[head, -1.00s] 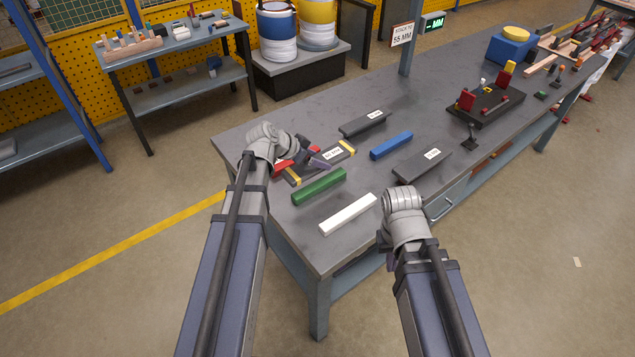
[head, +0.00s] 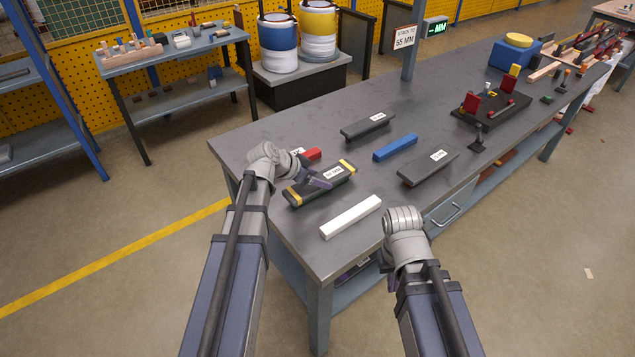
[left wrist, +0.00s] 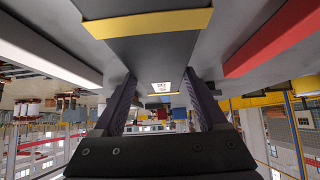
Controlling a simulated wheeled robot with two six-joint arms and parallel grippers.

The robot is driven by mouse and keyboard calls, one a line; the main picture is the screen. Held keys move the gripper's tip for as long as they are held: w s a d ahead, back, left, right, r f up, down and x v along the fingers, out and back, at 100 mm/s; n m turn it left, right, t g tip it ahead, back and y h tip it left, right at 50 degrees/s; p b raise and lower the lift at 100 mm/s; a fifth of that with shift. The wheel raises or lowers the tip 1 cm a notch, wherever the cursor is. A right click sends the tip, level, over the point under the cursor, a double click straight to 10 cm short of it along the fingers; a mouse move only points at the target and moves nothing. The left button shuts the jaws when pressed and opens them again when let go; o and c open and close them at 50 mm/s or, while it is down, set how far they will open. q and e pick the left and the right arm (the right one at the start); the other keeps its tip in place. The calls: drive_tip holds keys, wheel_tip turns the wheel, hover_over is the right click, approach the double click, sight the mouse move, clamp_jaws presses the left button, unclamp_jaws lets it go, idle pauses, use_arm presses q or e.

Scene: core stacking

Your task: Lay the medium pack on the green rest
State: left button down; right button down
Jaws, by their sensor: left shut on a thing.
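The held pack (head: 308,193), dark grey with yellow bands and a white label too small to read surely, appears to be the medium pack. My left gripper (head: 318,180) is shut across its middle. In the left wrist view the pack (left wrist: 150,50) lies between the two fingers (left wrist: 163,95). The green rest is hidden; the pack covers the place where it showed earlier. I cannot tell whether the pack touches it. My right gripper (head: 388,270) hangs at the table's front edge, its fingers mostly hidden behind its wrist.
A white bar (head: 351,217) lies in front of the pack and a red bar (head: 312,154) behind it. A blue bar (head: 395,147) and two dark labelled pieces (head: 367,128) (head: 428,169) lie to the right. The front left tabletop (head: 285,235) is clear.

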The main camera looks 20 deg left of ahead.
use_arm(q)
drive_tip(key=shift+f, duration=0.1)
unclamp_jaws()
drive_tip(key=shift+r, duration=0.35)
drive_tip(key=p+v, duration=0.7)
drive_tip(key=v, duration=0.3)
drive_tip(key=shift+s+r+p, duration=0.15)
drive_tip(key=shift+p, duration=0.2)
drive_tip(key=shift+s+a+r+p, duration=0.4)
drive_tip(key=shift+s, duration=0.05)
